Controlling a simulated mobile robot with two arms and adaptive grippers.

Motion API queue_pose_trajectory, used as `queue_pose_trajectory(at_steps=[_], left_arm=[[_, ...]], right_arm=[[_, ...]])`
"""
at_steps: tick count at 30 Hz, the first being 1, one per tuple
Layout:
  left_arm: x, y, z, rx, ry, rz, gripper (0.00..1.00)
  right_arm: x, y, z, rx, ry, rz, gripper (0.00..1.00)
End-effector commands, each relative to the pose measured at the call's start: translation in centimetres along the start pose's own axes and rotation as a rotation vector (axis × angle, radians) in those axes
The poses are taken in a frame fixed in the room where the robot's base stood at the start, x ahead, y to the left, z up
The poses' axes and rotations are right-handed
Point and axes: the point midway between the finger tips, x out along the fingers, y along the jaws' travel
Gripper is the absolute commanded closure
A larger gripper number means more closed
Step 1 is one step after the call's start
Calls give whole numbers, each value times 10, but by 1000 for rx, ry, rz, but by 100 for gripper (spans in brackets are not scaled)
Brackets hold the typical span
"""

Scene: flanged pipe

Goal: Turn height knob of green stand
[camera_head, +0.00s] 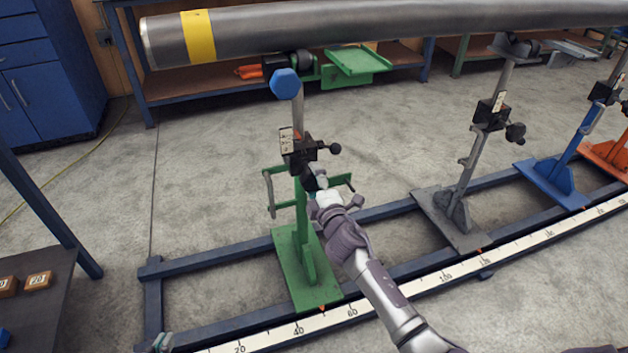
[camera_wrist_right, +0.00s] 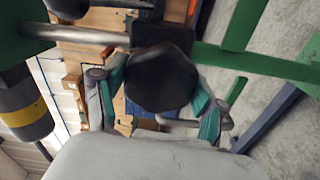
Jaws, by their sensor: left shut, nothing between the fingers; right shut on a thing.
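The green stand (camera_head: 302,262) stands upright on the floor rail, under the left end of the grey pipe. Its black height knob (camera_head: 311,179) is on the near side of the post, below a black clamp block with a small ball-ended lever. My right gripper (camera_head: 318,190) is at this knob and partly covers it. In the right wrist view, the dark faceted knob (camera_wrist_right: 161,78) sits between the two teal-padded fingers (camera_wrist_right: 158,100), which are shut on it. My left gripper (camera_head: 160,343) barely shows at the bottom left edge, shut and empty, away from the stand.
The long grey pipe (camera_head: 370,24) with a yellow band runs across the top. A grey stand (camera_head: 455,205), a blue stand (camera_head: 560,180) and an orange stand (camera_head: 608,158) are farther right on the rail. A dark table (camera_head: 40,310) with small blocks is at left.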

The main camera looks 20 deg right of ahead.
Motion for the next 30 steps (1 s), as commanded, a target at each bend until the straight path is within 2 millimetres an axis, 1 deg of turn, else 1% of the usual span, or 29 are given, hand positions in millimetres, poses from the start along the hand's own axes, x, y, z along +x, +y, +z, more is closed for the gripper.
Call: queue_pose_trajectory(at_steps=[14, 15, 19, 30], left_arm=[[0, 0, 2, 0, -7, -1, 100], [0, 0, 1, 0, -7, -1, 100], [0, 0, 1, -1, -6, -1, 100], [-1, 1, 2, 1, -5, 2, 100]], right_arm=[[0, -2, -1, -15, 2, -2, 64], [0, -2, -1, -15, 2, -2, 26], [0, -1, -1, -15, 1, -2, 4], [-2, -1, 0, -14, 0, -1, 4]])
